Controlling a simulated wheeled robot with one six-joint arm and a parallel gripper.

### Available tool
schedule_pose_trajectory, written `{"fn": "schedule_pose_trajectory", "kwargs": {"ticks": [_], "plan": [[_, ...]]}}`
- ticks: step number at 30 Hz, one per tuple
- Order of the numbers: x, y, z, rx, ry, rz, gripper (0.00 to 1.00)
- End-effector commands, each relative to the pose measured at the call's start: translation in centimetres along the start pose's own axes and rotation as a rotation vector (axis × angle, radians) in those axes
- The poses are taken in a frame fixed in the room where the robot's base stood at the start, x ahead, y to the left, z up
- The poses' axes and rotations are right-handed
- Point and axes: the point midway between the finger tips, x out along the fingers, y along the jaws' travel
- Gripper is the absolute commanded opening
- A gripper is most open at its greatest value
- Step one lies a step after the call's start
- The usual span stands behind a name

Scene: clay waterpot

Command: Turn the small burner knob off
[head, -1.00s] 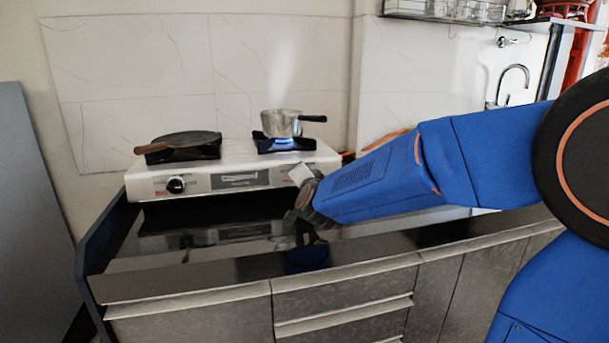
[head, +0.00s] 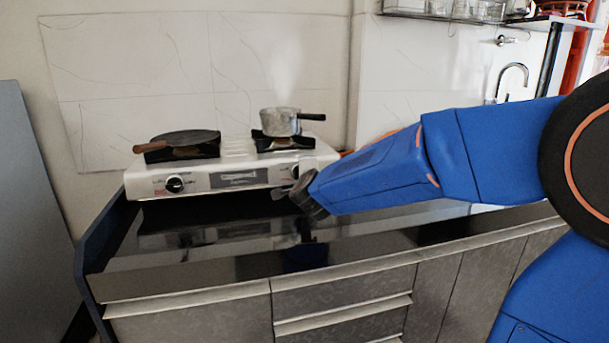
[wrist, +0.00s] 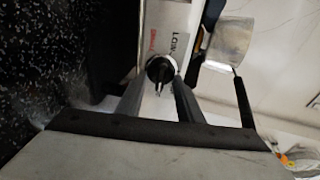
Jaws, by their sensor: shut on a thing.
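The small burner knob (wrist: 160,69) is a round black knob on the stove's front panel. In the wrist view it sits between the two fingers of my gripper (wrist: 160,88), which is shut on it. The white stove (head: 225,178) stands on the counter. No blue flame shows under the small saucepan (head: 279,122) on the right burner; faint steam rises above it.
A dark pan (head: 185,138) with a brown handle sits on the left burner. The left knob (head: 175,184) is on the same panel. The glossy black counter (head: 190,235) is clear in front of the stove. A tap (head: 513,75) stands at the right.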

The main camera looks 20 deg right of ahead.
Motion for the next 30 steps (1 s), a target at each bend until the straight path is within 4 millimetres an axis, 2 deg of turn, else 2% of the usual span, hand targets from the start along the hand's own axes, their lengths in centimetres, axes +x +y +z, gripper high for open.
{"fn": "schedule_pose_trajectory", "kwargs": {"ticks": [13, 14, 15, 16, 25, 30], "plan": [[0.0, 0.0, 0.1, 0.009, -0.003, 0.002, 0.11], [0.0, 0.0, 0.1, 0.009, -0.003, 0.002, 0.38], [0.0, 0.0, 0.1, 0.009, -0.003, 0.002, 0.48], [0.0, 0.0, 0.1, 0.009, -0.003, 0.002, 0.52], [-0.1, 0.0, 0.1, 0.009, -0.001, 0.001, 0.52], [-1.1, 0.0, 0.1, 0.011, -0.002, 0.001, 0.52]]}}
